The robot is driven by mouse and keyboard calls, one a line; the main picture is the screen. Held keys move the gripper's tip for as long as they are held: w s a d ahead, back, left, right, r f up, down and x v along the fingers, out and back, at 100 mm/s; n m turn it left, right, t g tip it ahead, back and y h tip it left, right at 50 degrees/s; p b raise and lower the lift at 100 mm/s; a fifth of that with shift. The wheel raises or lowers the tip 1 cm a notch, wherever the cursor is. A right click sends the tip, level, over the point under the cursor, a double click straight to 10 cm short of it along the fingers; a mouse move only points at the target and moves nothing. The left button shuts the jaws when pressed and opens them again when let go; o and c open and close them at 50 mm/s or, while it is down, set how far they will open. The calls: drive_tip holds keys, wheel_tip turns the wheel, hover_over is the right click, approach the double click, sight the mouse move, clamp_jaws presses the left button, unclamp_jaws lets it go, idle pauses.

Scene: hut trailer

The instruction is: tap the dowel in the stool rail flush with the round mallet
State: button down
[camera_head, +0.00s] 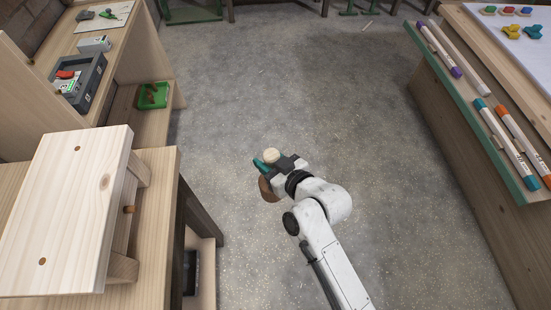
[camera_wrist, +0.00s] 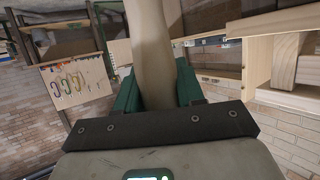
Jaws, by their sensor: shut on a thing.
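The pale wooden stool (camera_head: 65,205) stands on the bench at the left of the head view. The dowel (camera_head: 129,209) is a small brown peg that sticks out of the stool's side rail, facing the aisle. My gripper (camera_head: 267,166) is over the open floor, to the right of the stool and well apart from it. It is shut on the round mallet (camera_head: 268,190), whose brown head shows partly below the gripper. In the wrist view the pale mallet handle (camera_wrist: 150,55) lies between the green fingers. The stool's legs and rail (camera_wrist: 285,60) show at the right there; I cannot make out the dowel.
The bench (camera_head: 160,170) carries the stool. A grey toolbox (camera_head: 88,85) and a green bin (camera_head: 152,96) stand farther back on the left. A table with several markers (camera_head: 440,50) bounds the right. The concrete floor between is clear.

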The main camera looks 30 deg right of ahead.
drive_tip(key=s+a+r+n+g+y+b, duration=0.1)
drive_tip(key=a+r+n+g+y, duration=0.3)
drive_tip(key=a+r, duration=0.5)
drive_tip(key=s+a+r+n+g+y+b, duration=0.2)
drive_tip(key=s+a+r+n+g+y, duration=0.2)
drive_tip(key=a+r, duration=0.6)
drive_tip(key=shift+s+a+n+y, duration=0.3)
drive_tip(key=shift+n+y, duration=0.4)
drive_tip(key=shift+n, duration=0.7)
drive_tip(key=shift+w, duration=0.1)
drive_tip(key=shift+w+a, duration=0.3)
drive_tip(key=shift+a, duration=0.45)
drive_tip(key=shift+w+a, duration=0.25)
drive_tip(key=shift+a, duration=0.55)
drive_tip(key=shift+w+a, duration=0.3)
drive_tip(key=shift+a, duration=0.45)
